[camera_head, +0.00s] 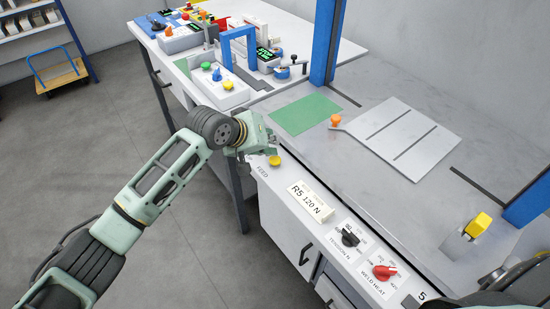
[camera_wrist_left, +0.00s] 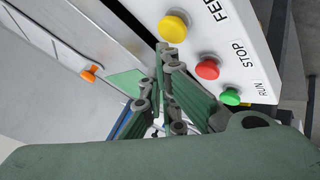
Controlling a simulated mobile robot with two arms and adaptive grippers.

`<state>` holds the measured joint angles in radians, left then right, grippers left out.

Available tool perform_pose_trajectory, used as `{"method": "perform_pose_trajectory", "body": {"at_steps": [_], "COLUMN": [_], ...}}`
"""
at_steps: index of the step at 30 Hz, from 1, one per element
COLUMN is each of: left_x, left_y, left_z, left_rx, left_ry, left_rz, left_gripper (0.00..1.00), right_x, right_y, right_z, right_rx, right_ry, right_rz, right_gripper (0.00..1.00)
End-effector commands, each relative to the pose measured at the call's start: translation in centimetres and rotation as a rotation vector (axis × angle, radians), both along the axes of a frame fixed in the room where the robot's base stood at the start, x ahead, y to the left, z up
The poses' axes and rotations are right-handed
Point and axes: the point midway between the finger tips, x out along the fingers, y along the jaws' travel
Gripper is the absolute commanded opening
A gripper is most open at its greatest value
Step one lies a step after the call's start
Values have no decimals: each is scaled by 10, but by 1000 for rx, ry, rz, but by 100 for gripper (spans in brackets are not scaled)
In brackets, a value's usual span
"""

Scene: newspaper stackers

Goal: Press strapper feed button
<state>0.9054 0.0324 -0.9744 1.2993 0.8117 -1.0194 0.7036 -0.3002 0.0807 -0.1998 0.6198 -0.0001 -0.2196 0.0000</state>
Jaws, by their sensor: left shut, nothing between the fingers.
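The yellow feed button (camera_head: 274,160) sits on the white front panel of the strapper, beside the printed word FEED. In the left wrist view the yellow button (camera_wrist_left: 174,27) stands just beyond my fingertips and slightly right of them. My left gripper (camera_head: 271,149) is shut and empty, close behind the button in the head view. The wrist view shows its fingers (camera_wrist_left: 165,55) together, pointing toward the panel. I cannot tell whether they touch the button. The red stop button (camera_wrist_left: 207,69) and green run button (camera_wrist_left: 231,97) lie beside the fingers; my gripper hides them in the head view. My right gripper is not seen.
The panel also carries an R5 120 N label (camera_head: 311,201), a black knob (camera_head: 350,239) and a red knob (camera_head: 384,272). A grey plate with an orange knob (camera_head: 336,120) and a green patch (camera_head: 306,114) lie on top. A blue post (camera_head: 325,45) stands behind.

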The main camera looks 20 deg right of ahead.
Motion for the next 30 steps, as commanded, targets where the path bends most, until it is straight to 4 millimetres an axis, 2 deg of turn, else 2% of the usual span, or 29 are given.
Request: {"method": "perform_pose_trajectory", "body": {"at_steps": [30], "left_x": [0], "left_y": [0], "left_z": [-13], "left_rx": [0], "left_ry": [1], "left_rz": [1], "left_gripper": [0], "right_x": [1], "right_y": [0], "right_z": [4], "right_rx": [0], "right_ry": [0], "right_rz": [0], "right_gripper": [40]}}
